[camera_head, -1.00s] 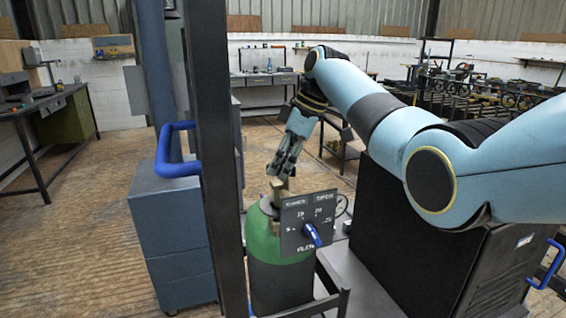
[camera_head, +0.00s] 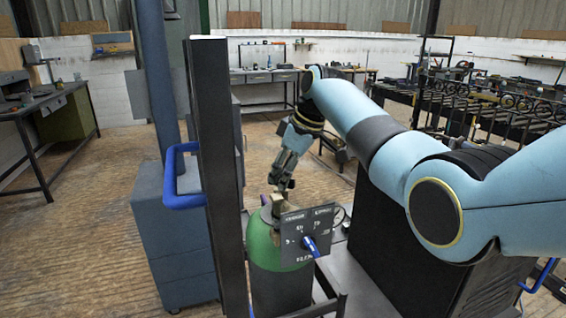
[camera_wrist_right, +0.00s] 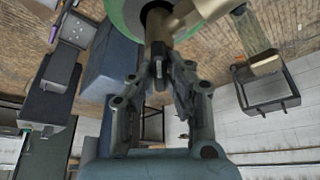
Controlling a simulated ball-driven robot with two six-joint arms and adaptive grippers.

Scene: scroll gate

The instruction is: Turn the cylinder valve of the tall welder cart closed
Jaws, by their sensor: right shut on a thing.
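The gas cylinder (camera_head: 262,246) is green on its shoulder and dark below, and stands upright on the cart. Its brass valve (camera_head: 275,209) sits on top; in the right wrist view the brass body (camera_wrist_right: 157,28) rises from the green shoulder. My right gripper (camera_head: 281,184) comes down onto the valve top from above. In the right wrist view its fingers (camera_wrist_right: 163,78) are closed together at the valve's end, shut on it. The fingers hide most of the gripped part, so its turn angle cannot be told. My left gripper is out of view.
A dark panel (camera_head: 292,255) with a blue lever (camera_head: 311,246) stands right in front of the valve, with a round gauge (camera_head: 339,215) beside it. A dark upright post (camera_head: 213,150) and blue handle (camera_head: 184,201) are close on the left. Open floor lies behind.

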